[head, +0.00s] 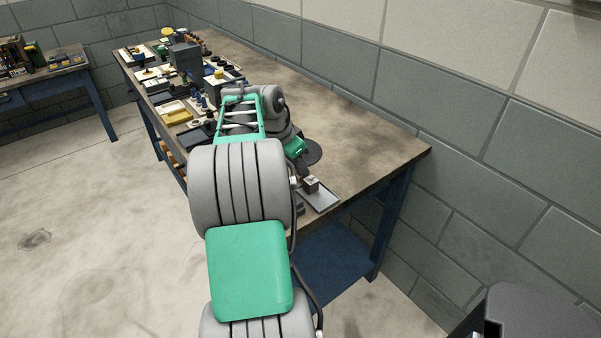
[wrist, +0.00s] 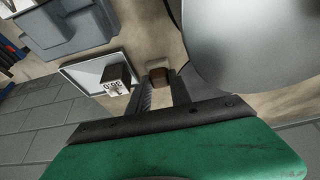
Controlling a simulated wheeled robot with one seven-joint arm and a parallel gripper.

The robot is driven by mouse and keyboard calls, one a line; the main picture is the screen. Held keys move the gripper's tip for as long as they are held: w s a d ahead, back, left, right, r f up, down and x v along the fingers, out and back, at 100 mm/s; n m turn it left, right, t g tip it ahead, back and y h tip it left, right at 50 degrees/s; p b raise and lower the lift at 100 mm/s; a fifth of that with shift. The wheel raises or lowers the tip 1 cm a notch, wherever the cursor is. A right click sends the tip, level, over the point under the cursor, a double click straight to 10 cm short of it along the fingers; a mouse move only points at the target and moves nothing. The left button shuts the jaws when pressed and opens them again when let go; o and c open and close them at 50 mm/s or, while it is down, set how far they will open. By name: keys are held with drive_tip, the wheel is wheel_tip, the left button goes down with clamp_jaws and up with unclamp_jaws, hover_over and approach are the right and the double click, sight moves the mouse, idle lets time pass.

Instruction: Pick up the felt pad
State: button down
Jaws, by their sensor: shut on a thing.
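In the wrist view my gripper (wrist: 164,84) reaches out past its green body, with two dark fingers close together. The fingers are shut on a small pale beige piece (wrist: 158,73) at their tips, which I take to be the felt pad; a brown patch shows beside it. The fingers hide much of it, and I cannot tell whether it touches the bench. In the head view my gripper (head: 303,172) is low over the near end of the bench, and the pad cannot be made out there.
A shallow grey tray (wrist: 78,73) holding a dark, labelled block (wrist: 116,82) lies just left of the fingers. A large grey round thing (wrist: 245,40) is close on the right. A grey bin (wrist: 75,25) stands beyond. The workbench (head: 375,143) is bare towards the wall.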

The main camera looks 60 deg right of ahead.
drive_tip(key=shift+r, duration=0.5)
drive_tip(key=r, duration=0.3)
drive_tip(key=shift+a, duration=0.2)
drive_tip(key=s+a+r, duration=0.2)
drive_tip(key=a+r, duration=0.2)
drive_tip(key=a, duration=0.2)
drive_tip(key=s+a+r, duration=0.2)
drive_tip(key=a+r, duration=0.3)
drive_tip(key=a, duration=0.2)
drive_tip(key=shift+s+p, duration=0.25)
drive_tip(key=shift+p, duration=0.05)
